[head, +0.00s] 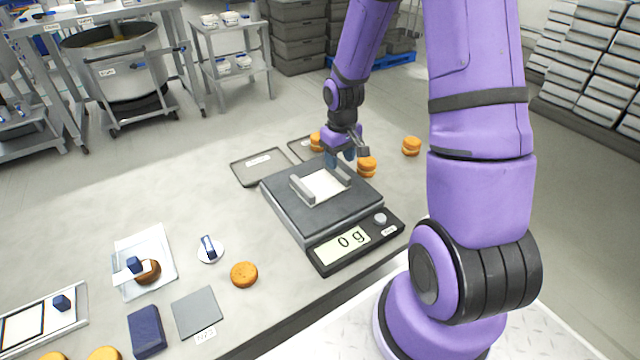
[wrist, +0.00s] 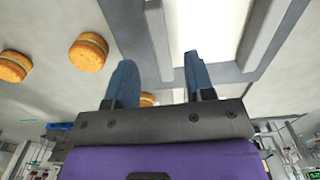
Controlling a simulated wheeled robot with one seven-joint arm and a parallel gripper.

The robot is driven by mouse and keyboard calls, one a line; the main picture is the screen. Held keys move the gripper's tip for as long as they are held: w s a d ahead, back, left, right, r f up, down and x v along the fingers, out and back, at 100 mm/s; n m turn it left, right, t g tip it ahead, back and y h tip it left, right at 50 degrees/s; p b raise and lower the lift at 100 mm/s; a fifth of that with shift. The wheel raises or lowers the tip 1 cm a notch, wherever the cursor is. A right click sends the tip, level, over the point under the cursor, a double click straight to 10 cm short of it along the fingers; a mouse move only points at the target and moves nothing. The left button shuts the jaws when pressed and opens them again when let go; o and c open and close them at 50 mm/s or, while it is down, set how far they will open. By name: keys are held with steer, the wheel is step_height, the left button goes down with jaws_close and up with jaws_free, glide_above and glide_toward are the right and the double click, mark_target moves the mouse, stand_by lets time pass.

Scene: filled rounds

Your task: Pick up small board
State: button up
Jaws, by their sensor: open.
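A small white board (head: 322,186) with two raised grey side bars lies on the dark platform of a scale (head: 300,222); I take it to be the small board. The scale's display reads 0 g. My gripper (head: 347,158) is open and empty, above the far right edge of the scale, close to the board's far bar. In the wrist view its two blue fingers (wrist: 158,68) stand apart, and the board (wrist: 205,30) with its bars shows beyond them at the top. I cannot tell whether a finger touches the bar.
Sandwich cookies (head: 411,146) stand behind and right of the scale; one (head: 366,166) is close to my gripper. Dark flat trays (head: 262,166) lie behind the scale. At front left are a grey square plate (head: 196,313), a blue block (head: 146,331) and a clear tray (head: 163,243).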

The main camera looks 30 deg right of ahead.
mark_target(340, 171)
steer(key=f, duration=0.4)
steer(key=shift+s+f, duration=0.2)
steer(key=shift+f, duration=0.2)
jaws_close()
